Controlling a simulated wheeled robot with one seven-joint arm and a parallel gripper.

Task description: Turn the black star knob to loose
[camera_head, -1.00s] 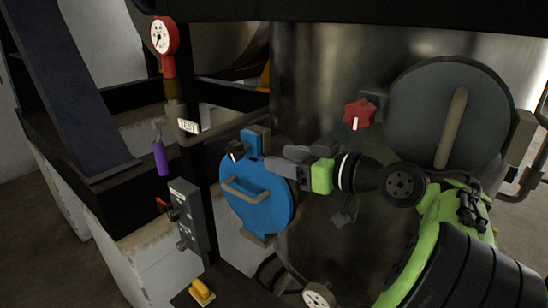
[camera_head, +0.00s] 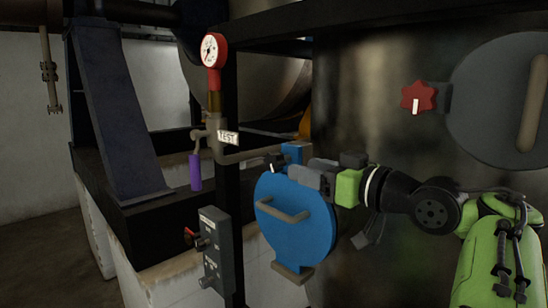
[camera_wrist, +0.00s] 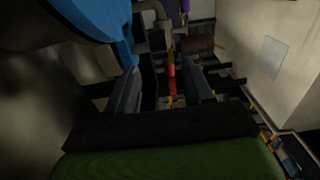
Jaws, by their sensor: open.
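A small black knob (camera_head: 276,162) with a pale mark shows at the top of the blue round cover (camera_head: 290,235) in the head view. It is partly hidden, and I cannot make out its star shape or its setting. My gripper (camera_head: 294,173) is open, its grey fingers pointing left in front of the cover's upper edge, close to the knob. I cannot tell whether they touch. In the wrist view the gripper's two dark fingers (camera_wrist: 160,92) stand apart with nothing held. The blue cover (camera_wrist: 95,18) fills the upper left there; the knob is not clear.
A red star knob (camera_head: 418,97) with a white mark sits beside a grey round door (camera_head: 495,105). A red-rimmed gauge (camera_head: 210,50), TEST tag (camera_head: 228,138), purple handle (camera_head: 195,172) and grey switch box (camera_head: 214,250) stand left of the cover. The tank lies behind my arm.

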